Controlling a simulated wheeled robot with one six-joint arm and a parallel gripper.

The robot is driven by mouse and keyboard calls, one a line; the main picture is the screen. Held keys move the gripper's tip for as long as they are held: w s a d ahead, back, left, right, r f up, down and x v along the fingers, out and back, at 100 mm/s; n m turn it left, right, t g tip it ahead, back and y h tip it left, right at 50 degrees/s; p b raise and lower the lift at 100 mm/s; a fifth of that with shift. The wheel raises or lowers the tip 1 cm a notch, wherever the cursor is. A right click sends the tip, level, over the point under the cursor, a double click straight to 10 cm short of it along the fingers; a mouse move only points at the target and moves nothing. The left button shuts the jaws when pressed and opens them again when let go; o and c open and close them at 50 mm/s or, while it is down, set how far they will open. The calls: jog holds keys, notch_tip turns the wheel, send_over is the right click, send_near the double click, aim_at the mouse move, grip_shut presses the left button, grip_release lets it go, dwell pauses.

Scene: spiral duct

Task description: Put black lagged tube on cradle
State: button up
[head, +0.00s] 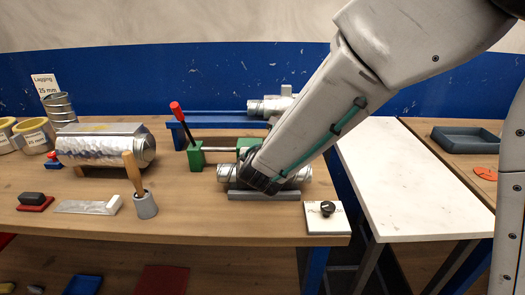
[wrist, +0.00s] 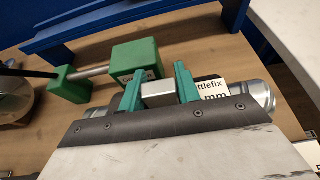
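A silver spiral tube (head: 300,175) lies on a low grey base (head: 265,195) near the bench's right end. Its middle is hidden behind my gripper in the head view. In the wrist view its ridged metal end (wrist: 264,94) shows beside a dark grey sleeve and a white label (wrist: 212,92) ending "ttlefix". My gripper (wrist: 161,90) is down over this tube, its teal fingers apart on either side of a small silver block. I cannot tell whether they pinch it. No part is clearly identifiable as the cradle.
A green clamp (head: 196,156) with a red-handled lever stands close behind left. A blue rail (head: 215,117) lies behind it. The white table (head: 395,180) at right is clear.

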jog(key=shift+o, duration=1.4)
